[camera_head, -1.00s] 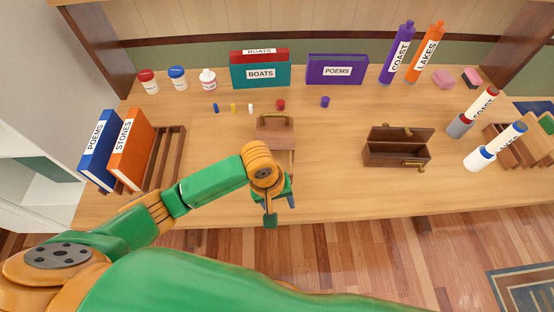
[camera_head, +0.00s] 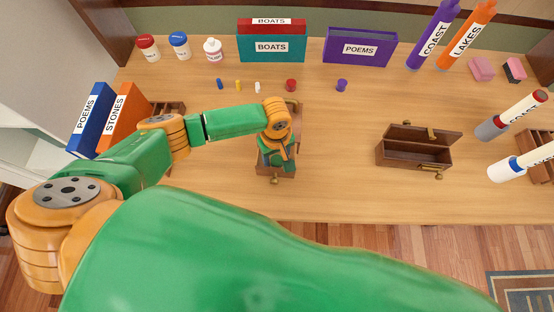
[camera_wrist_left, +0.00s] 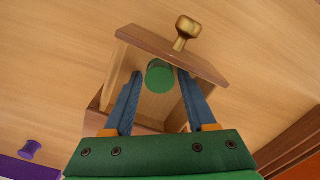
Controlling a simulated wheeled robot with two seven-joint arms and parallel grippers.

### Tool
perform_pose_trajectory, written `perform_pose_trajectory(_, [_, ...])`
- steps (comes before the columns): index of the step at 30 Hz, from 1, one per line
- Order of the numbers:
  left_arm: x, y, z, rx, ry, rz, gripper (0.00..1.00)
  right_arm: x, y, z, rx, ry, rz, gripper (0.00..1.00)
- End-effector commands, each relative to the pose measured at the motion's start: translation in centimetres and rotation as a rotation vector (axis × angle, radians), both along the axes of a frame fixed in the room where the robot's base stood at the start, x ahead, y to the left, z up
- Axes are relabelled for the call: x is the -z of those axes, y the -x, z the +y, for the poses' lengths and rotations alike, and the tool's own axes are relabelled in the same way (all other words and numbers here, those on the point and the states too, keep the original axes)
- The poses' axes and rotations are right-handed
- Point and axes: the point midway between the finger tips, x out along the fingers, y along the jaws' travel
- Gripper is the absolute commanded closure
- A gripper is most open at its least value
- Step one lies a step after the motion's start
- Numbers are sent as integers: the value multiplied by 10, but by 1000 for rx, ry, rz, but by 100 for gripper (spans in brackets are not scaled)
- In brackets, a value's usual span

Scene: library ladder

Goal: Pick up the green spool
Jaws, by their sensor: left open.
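The green spool (camera_wrist_left: 160,76) is inside a pulled-out small wooden drawer (camera_wrist_left: 172,54), near its front panel, in the left wrist view. My left gripper (camera_wrist_left: 160,73) is open, with one blue finger on each side of the spool; I cannot tell whether they touch it. In the head view my left gripper (camera_head: 276,158) is above the drawer (camera_head: 267,171), and my arm hides the spool and much of the drawer's box. My right gripper is not in view.
A purple spool (camera_head: 342,86) and a red spool (camera_head: 291,85) stand behind the drawer. An open brown chest (camera_head: 414,152) is to the right. Orange (camera_head: 124,112) and blue books stand left. The table between drawer and chest is clear.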

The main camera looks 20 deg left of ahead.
Motion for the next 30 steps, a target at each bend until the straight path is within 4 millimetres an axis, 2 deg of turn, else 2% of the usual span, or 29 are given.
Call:
perform_pose_trajectory(2, [0, 0, 0, 0, 0, 0, 44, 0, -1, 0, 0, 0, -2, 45])
perform_pose_trajectory(8, [-1, 0, 0, 0, 0, 0, 98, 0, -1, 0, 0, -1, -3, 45])
perform_pose_trajectory(9, [-1, 0, 0, 0, 0, 0, 100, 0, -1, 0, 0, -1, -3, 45])
perform_pose_trajectory(17, [-6, 0, 0, 1, 1, 1, 100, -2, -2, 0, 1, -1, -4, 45])
perform_pose_trajectory(24, [-65, -1, -1, 1, 4, -3, 100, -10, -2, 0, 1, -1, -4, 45])
perform_pose_trajectory(27, [-86, -1, -1, 1, 3, -4, 100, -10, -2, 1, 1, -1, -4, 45])
perform_pose_trajectory(30, [-98, -1, 0, -1, 1, -1, 100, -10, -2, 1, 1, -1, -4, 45])
